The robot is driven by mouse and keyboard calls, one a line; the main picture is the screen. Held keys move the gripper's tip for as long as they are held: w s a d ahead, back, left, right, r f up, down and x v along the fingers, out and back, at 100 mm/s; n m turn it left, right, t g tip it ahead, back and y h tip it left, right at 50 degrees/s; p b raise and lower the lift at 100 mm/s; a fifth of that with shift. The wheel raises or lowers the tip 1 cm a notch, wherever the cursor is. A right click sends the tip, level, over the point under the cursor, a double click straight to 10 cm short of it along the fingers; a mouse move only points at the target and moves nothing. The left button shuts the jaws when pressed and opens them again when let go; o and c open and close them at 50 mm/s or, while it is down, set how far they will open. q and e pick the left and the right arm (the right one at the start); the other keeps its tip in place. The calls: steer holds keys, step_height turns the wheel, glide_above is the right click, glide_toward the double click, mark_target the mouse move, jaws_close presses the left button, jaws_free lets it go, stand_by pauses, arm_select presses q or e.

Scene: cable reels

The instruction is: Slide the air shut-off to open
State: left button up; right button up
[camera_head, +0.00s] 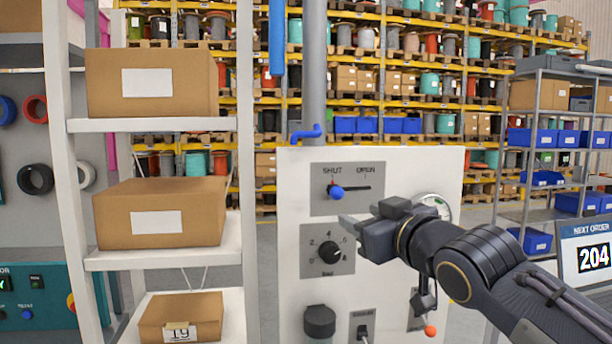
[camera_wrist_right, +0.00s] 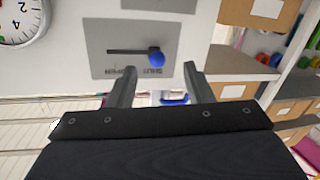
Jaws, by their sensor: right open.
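The air shut-off is a grey plate (camera_head: 375,199) on the white panel, marked SHUT at left and OPEN at right. Its blue knob (camera_head: 336,192) stands at the SHUT end of a dark horizontal slot. The right wrist view shows the plate upside down, with the blue knob (camera_wrist_right: 157,59) at the SHUT end. My right gripper (camera_head: 345,222) is in front of the panel, just below and right of the knob. In the wrist view its two fingers (camera_wrist_right: 158,80) are apart and empty, with the knob beyond the tips. My left gripper is not in view.
A rotary dial (camera_head: 330,252) sits below the plate, and a round gauge (camera_head: 436,206) is to the right, partly behind my arm. A black knob (camera_head: 319,321) is low on the panel. A white shelf (camera_head: 160,124) with cardboard boxes stands close on the left.

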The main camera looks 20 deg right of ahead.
mark_target(341, 195)
steer(key=w+p, duration=0.1)
steer(key=w, duration=0.1)
steer(key=w+r, duration=0.1)
steer(key=w, duration=0.2)
steer(key=w+p, duration=0.1)
steer(key=w, duration=0.2)
steer(key=shift+d+r+p, duration=0.25)
steer(key=shift+r+p, duration=0.05)
steer(key=shift+r, duration=0.1)
steer(key=shift+c, duration=0.3)
jaws_close()
